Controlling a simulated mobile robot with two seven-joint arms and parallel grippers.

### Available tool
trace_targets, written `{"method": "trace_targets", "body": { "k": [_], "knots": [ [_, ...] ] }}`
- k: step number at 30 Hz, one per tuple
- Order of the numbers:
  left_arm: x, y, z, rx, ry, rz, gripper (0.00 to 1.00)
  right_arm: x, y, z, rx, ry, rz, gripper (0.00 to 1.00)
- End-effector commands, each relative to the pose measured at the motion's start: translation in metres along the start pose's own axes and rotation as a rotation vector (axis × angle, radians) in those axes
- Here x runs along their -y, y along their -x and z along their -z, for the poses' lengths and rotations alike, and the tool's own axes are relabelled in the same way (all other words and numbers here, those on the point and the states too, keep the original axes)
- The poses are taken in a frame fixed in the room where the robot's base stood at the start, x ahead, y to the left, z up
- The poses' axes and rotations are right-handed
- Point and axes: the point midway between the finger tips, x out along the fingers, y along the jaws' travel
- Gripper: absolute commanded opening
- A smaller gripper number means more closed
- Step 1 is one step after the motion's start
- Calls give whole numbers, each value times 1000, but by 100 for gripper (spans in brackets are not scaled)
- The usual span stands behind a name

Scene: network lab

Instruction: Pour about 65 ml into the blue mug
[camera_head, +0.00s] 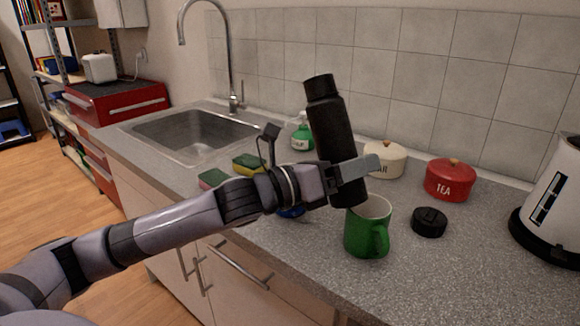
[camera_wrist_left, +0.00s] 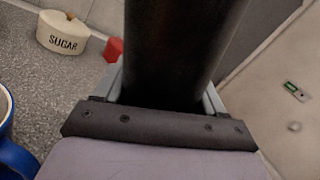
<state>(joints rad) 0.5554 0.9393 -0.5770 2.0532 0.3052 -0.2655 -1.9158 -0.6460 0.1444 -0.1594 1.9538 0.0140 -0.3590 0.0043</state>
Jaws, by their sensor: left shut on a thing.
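My left gripper (camera_head: 345,178) is shut around the lower part of a black bottle (camera_head: 328,125). The bottle is held above the counter, its top leaning a little to the left. In the left wrist view the bottle (camera_wrist_left: 175,50) fills the space between the fingers. The blue mug (camera_head: 290,212) is mostly hidden behind my left wrist in the head view; only a sliver of blue shows. Its rim and side show at the lower left of the left wrist view (camera_wrist_left: 14,160). A black cap (camera_head: 429,222) lies on the counter. My right gripper is not in view.
A green mug (camera_head: 368,228) stands close below the bottle, to its right. A cream sugar canister (camera_head: 383,162), a red tea canister (camera_head: 450,181) and a white kettle (camera_head: 553,205) stand farther right. Sponges (camera_head: 248,163) and a soap bottle (camera_head: 302,136) are near the sink (camera_head: 190,135).

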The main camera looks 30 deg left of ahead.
Motion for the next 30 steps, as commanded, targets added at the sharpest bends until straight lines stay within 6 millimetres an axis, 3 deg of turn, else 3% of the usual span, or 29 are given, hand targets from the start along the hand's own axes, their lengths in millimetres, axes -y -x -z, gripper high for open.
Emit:
{"method": "trace_targets", "body": {
  "k": [1,15,30],
  "knots": [
    [2,0,-11,-5,-42,1,15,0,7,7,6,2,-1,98],
    [-13,3,-15,-87,-358,-4,15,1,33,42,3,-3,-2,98],
    [-21,5,-12,-111,-450,-6,15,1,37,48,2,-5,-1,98]
  ]
}}
